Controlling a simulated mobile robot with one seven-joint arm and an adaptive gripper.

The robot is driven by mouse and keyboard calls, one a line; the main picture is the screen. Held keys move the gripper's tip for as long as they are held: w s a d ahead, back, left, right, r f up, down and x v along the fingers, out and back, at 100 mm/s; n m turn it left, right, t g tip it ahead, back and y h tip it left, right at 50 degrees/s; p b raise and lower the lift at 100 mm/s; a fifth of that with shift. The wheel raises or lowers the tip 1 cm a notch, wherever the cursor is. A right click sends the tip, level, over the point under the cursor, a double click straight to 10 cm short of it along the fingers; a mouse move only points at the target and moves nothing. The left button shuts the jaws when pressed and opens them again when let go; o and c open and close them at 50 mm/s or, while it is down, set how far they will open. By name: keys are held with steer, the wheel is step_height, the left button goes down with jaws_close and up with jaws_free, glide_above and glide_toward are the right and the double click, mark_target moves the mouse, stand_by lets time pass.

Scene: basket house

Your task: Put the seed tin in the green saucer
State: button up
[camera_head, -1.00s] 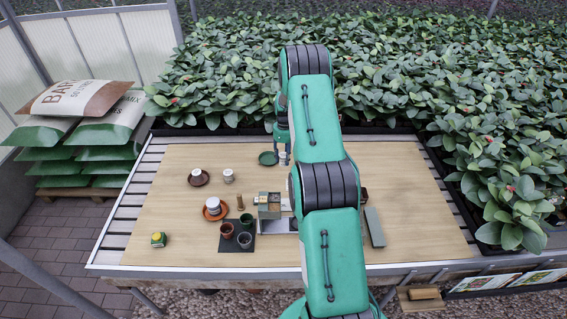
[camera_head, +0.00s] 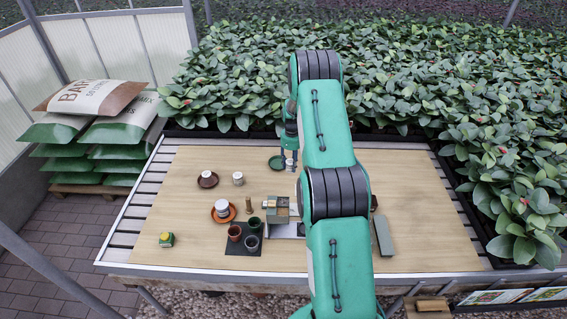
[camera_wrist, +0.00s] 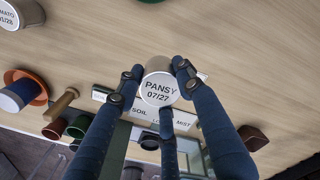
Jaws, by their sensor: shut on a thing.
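My gripper (camera_wrist: 150,85) is shut on a pale seed tin (camera_wrist: 159,89), whose lid reads "PANSY 07/27" in the wrist view. In the head view the held tin (camera_head: 290,165) shows below my gripper (camera_head: 290,153), at the right edge of the green saucer (camera_head: 275,162). The saucer looks empty. I cannot tell whether the tin overlaps it or how high it is. A sliver of dark green at the top of the wrist view (camera_wrist: 150,1) may be the saucer's rim.
A tin (camera_head: 207,176) stands on a brown saucer, another (camera_head: 222,206) on an orange saucer (camera_head: 230,217), and one (camera_head: 238,178) on the bare table. Small pots (camera_head: 235,232) sit on a dark mat beside a holder (camera_head: 277,212). Dense plants line the back.

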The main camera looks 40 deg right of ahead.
steer(key=a+f, duration=0.2)
steer(key=a, duration=0.1)
steer(key=a+f, duration=0.1)
steer(key=shift+w+a+f, duration=0.15)
steer(key=shift+w+a, duration=0.1)
steer(key=shift+a, duration=0.05)
glide_above(278, 164)
steer(key=shift+d+f+b, duration=0.1)
steer(key=shift+f+b, duration=0.25)
steer(key=shift+f, duration=0.4)
stand_by(0.4)
steer(key=shift+f, duration=1.75)
steer(key=shift+s+f, duration=0.1)
steer(key=shift+f, duration=0.05)
